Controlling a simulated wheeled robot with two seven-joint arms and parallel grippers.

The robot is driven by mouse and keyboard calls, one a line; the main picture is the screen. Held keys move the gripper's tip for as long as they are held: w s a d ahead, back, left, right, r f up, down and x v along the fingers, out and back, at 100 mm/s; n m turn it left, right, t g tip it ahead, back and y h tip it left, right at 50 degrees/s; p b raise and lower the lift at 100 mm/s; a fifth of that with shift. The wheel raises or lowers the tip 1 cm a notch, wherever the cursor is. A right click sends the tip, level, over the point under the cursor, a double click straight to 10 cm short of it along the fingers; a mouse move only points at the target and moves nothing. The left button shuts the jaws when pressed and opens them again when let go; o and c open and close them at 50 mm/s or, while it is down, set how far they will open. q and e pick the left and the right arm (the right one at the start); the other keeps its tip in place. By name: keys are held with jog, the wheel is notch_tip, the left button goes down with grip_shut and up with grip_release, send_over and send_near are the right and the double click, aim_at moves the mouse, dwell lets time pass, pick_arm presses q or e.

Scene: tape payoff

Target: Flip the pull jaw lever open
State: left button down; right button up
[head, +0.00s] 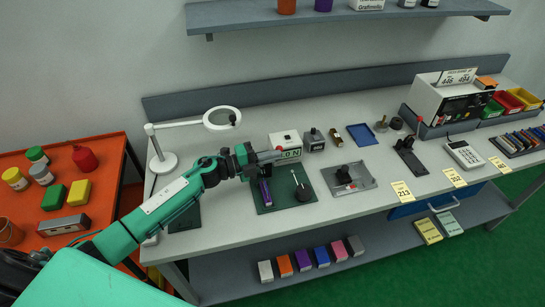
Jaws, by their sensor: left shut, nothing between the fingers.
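My left gripper (272,157) reaches in from the left over the workbench, its fingers shut and empty. It is above a dark green mat (270,207) that holds a purple upright piece (265,192) and a small stand with a thin light lever-like rod (297,180). To the right of the mat is a grey plate fixture (362,184) with a black block and a small red part. I cannot tell which of these parts is the pull jaw lever, nor whether a lever is open. My right gripper is not in view.
A white box with a display (287,146) stands just behind the gripper. A magnifier lamp (222,118) is at the back left. A blue tray (362,134) lies behind the fixture. An orange table (105,180) with bottles is at left. A white instrument (440,100) stands at right.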

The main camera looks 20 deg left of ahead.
pick_arm(q)
jog(key=w+n, duration=0.1)
jog(key=w+a+r+n+p, duration=0.1)
jog(key=n, duration=0.1)
jog(key=w+a+n+p, duration=0.1)
jog(key=shift+w+a+r+n+g, duration=0.2)
jog(key=shift+w+n+g, duration=0.1)
jog(key=shift+n, duration=0.1)
jog(key=shift+w+a+b, duration=0.4)
jog(key=shift+w+a, duration=0.15)
jog(key=shift+w, duration=0.25)
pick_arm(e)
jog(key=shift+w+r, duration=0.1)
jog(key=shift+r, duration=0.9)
